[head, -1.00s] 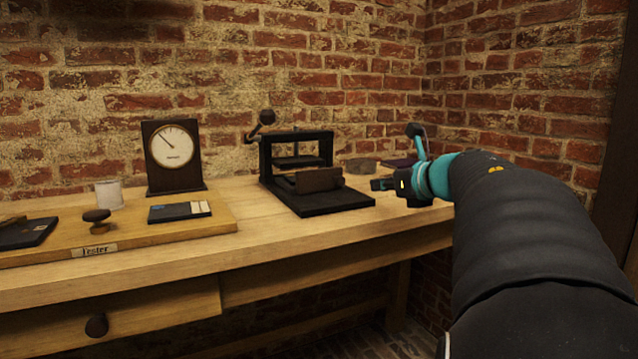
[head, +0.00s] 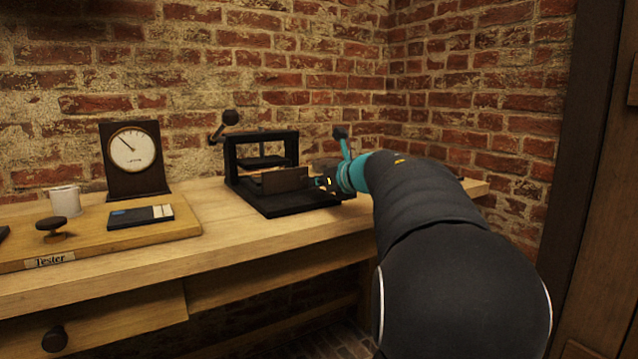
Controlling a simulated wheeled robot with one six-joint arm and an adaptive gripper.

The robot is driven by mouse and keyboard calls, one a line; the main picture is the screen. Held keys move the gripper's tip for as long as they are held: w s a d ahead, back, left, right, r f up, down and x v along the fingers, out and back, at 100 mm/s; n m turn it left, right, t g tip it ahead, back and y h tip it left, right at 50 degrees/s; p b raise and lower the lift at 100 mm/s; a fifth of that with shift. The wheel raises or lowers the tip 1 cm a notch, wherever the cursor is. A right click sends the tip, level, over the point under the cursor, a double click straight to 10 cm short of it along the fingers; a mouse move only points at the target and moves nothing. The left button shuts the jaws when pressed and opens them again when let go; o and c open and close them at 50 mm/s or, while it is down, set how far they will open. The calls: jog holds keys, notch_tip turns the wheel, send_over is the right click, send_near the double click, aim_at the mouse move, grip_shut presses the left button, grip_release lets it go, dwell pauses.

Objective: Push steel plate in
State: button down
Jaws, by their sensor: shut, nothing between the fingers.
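A small brownish plate (head: 284,180), which looks like the steel plate, stands upright on the base of a black press (head: 297,206). It sits in front of the press's frame, below the upper black platen (head: 262,161). My gripper (head: 321,182) is shut and empty at the right end of the plate, very near it. I cannot tell whether it touches the plate. My wrist hides part of the press's right side and the table behind it.
A dial gauge (head: 134,152) in a dark case stands at the left. The tester board (head: 186,229) carries a white cup (head: 65,201), a dark knob (head: 52,224) and a dark flat block (head: 140,216). The wooden table (head: 235,245) is clear in front of the press.

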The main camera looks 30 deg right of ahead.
aim_at(305, 172)
jog(key=w+p, duration=0.4)
jog(key=w, duration=0.5)
jog(key=shift+a+r, duration=0.1)
jog(key=shift+s+a, duration=0.1)
jog(key=shift+s, duration=0.05)
